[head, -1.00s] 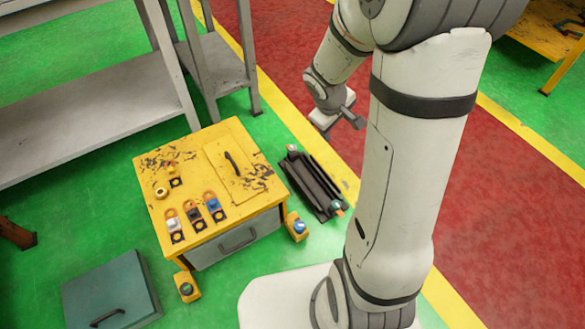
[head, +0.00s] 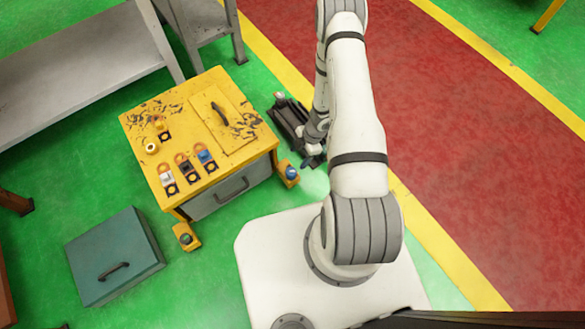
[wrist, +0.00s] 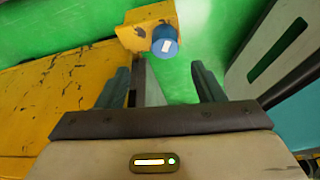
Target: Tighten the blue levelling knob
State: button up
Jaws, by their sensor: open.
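The blue levelling knob (head: 291,172) sits on a yellow foot bracket (head: 285,180) at the lower right corner of the yellow cabinet (head: 175,190). In the wrist view the blue knob (wrist: 166,40) has a white mark on its face and shows ahead of the fingers, near the top. My gripper (wrist: 161,78) is open and empty, its two dark fingers apart with green floor between them. In the head view my gripper (head: 313,157) is low, a little right of the knob and apart from it. My arm partly hides the gripper there.
A dark rack (head: 288,118) lies on the floor behind my gripper. A green knob (head: 186,238) sits on another foot bracket. Several switches and a handle are on the cabinet top. A teal box (head: 110,255) stands at left. Green floor shows around the blue knob.

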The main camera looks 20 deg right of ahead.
aim_at(291, 171)
jog(key=b+x, duration=0.1)
jog(key=x, duration=0.1)
jog(key=b+x, duration=0.1)
jog(key=x, duration=0.2)
jog(key=b+x, duration=0.1)
jog(key=x, duration=0.2)
jog(key=shift+s+a+f, duration=0.15)
jog(key=shift+s, duration=0.25)
jog(key=shift+c, duration=0.4)
jog(key=c, duration=0.9)
